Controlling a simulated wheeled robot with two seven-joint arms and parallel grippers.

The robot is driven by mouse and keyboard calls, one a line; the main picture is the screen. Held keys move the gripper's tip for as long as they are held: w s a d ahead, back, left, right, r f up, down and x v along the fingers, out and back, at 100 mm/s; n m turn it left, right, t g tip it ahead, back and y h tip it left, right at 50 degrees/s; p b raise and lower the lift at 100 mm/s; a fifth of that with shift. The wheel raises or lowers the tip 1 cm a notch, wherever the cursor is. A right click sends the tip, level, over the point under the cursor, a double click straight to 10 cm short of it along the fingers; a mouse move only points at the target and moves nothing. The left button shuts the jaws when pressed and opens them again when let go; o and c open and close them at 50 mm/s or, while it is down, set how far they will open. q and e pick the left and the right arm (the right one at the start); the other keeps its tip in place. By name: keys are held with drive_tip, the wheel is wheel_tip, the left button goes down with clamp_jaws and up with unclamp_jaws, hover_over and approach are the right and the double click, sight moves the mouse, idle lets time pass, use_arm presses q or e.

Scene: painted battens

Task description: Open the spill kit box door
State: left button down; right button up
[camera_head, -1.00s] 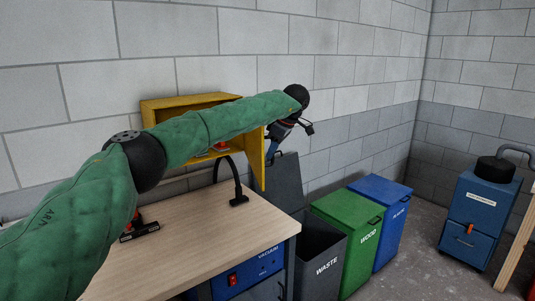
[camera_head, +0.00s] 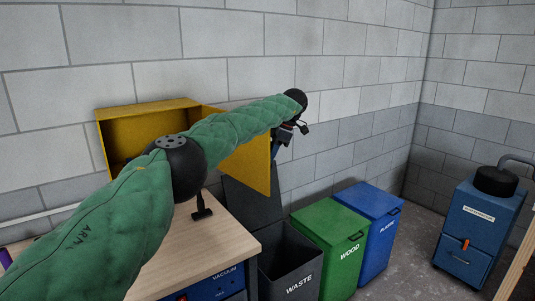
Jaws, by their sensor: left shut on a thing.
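The spill kit box (camera_head: 112,118) is yellow and fixed on the wall at left, behind my left arm. Its front is open and part of its dark inside shows. Its yellow door (camera_head: 257,170) stands swung out to the right of the box; my green-sleeved arm crosses in front of its upper part. My left gripper (camera_head: 276,153) is at the door's far right edge, shut on it. The fingertips and exact grip point are small and partly hidden. My right gripper is not in view.
A wooden bench top (camera_head: 215,243) lies below the box, with a black nozzle (camera_head: 202,213) on it. A grey waste bin (camera_head: 292,262) with raised lid, a green wood bin (camera_head: 330,235) and a blue plastic bin (camera_head: 372,210) stand to the right. A blue machine (camera_head: 480,225) stands further right.

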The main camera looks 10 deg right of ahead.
use_arm(q)
drive_tip(key=shift+d, duration=0.15)
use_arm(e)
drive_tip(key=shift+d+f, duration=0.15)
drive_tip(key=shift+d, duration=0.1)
use_arm(q)
drive_tip(key=c, duration=1.5)
unclamp_jaws()
drive_tip(key=shift+w, duration=0.15)
